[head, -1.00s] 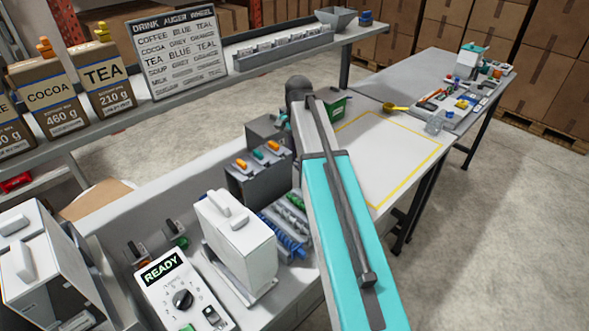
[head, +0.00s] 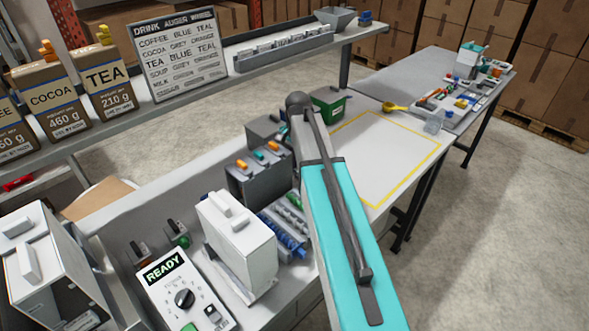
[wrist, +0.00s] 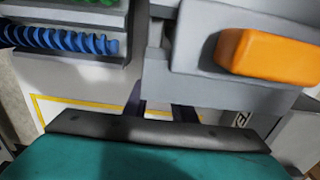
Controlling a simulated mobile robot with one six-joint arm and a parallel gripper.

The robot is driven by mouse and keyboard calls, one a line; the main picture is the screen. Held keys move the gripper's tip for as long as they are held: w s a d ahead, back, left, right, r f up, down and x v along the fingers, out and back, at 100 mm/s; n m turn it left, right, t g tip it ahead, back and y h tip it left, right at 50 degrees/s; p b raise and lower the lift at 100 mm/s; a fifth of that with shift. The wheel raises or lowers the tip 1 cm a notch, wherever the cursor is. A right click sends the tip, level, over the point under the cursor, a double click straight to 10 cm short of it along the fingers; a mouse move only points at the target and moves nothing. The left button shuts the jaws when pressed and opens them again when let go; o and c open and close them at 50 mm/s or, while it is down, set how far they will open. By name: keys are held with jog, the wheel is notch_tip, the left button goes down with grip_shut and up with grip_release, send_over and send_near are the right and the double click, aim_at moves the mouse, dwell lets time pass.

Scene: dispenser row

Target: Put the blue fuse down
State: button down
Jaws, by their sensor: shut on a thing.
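A blue spiral auger (wrist: 60,40) lies in a tray at the left. In the head view my arm hides the gripper; the grey housing with orange and teal blocks (head: 262,180) stands just left of the arm.
A white dispenser (head: 238,240) and a READY panel (head: 185,290) stand at the front left. A green bin (head: 328,104) is behind my arm. A yellow-outlined white area (head: 385,150) is bare on the right. A cluttered table (head: 400,80) stands farther back.

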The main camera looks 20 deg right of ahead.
jog(key=shift+f, duration=0.3)
jog(key=c, duration=1.5)
grip_release()
jog(key=shift+r, duration=0.25)
jog(key=shift+r+b, duration=1.4)
jog(key=shift+r, duration=4.55)
jog(key=shift+c, duration=0.9)
jog(key=shift+r, duration=0.1)
jog(key=shift+c, duration=0.2)
